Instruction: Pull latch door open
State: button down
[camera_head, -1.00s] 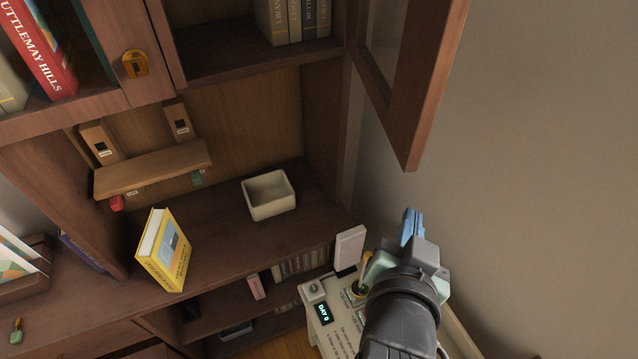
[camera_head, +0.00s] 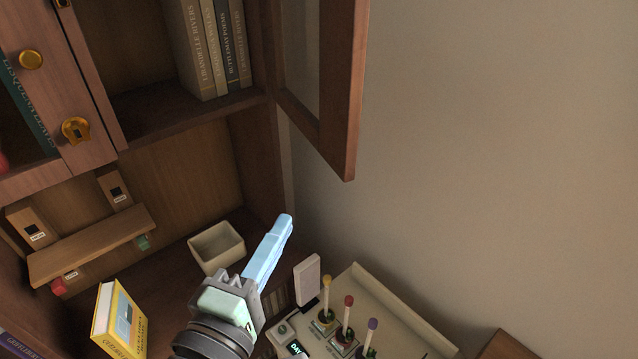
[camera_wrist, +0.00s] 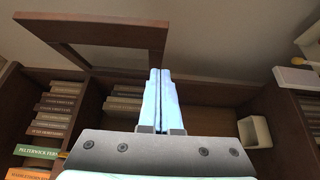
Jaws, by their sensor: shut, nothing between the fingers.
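The open framed cabinet door (camera_head: 338,95) stands swung out from the right side of the upper cabinet. It also shows at the upper left of the wrist view (camera_wrist: 150,38). A closed door (camera_head: 88,85) on the left carries a round brass knob (camera_head: 32,60) and a brass latch (camera_head: 75,130). My gripper (camera_head: 284,222) is in front of the lower shelf, below the open door and apart from it. Its blue fingers are together and empty, as the wrist view (camera_wrist: 160,78) also shows.
A white bin (camera_head: 217,247) and a yellow book (camera_head: 120,320) stand on the lower shelf. A small wooden rack (camera_head: 92,245) is at left. A white stand with coloured knobs (camera_head: 385,315) is lower right. The wall side is clear.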

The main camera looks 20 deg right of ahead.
aim_at(338, 170)
jog(key=w+d+p, duration=0.1)
jog(key=w+d, duration=0.1)
jog(key=d, duration=0.1)
jog(key=w+d+p, duration=0.2)
jog(key=d, duration=0.1)
jog(key=w+d+p, duration=0.1)
jog(key=w+d, duration=0.1)
jog(key=d, duration=0.1)
jog(key=shift+p, duration=0.4)
jog(key=shift+w, duration=0.1)
jog(key=shift+d, duration=0.1)
